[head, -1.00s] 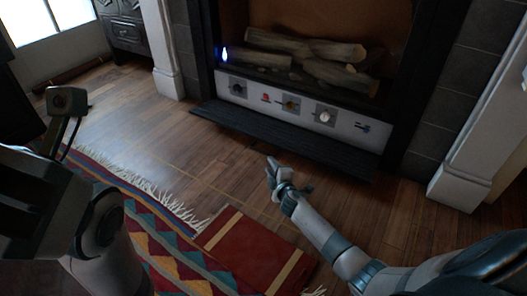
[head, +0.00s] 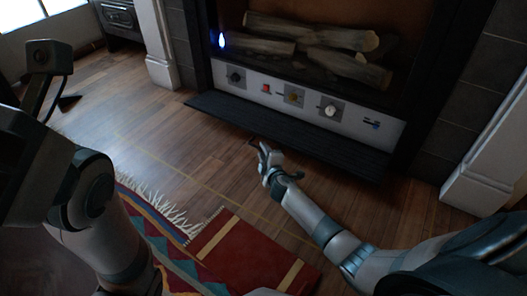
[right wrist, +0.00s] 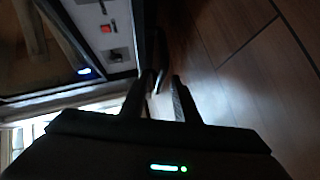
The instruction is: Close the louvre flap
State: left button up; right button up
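The louvre flap (head: 230,113) is a long dark slatted panel below the fireplace's white control strip. It lies lowered outward over the wood floor, so it stands open. My right gripper (head: 263,148) is low at the flap's front edge, near the middle of its length. In the right wrist view my right gripper (right wrist: 162,82) has its two dark fingers apart, with a narrow gap. Whether they touch the flap is too dark to tell.
The control strip (head: 262,88) carries several knobs and switches, with a blue flame (head: 221,41) and logs (head: 310,35) above. A patterned fringed rug (head: 160,235) and a red piece (head: 245,255) lie in front. White pillars flank the fireplace.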

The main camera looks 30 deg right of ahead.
jog(key=c, duration=0.7)
grip_shut()
jog(key=shift+r+p, duration=0.2)
jog(key=shift+p, duration=0.1)
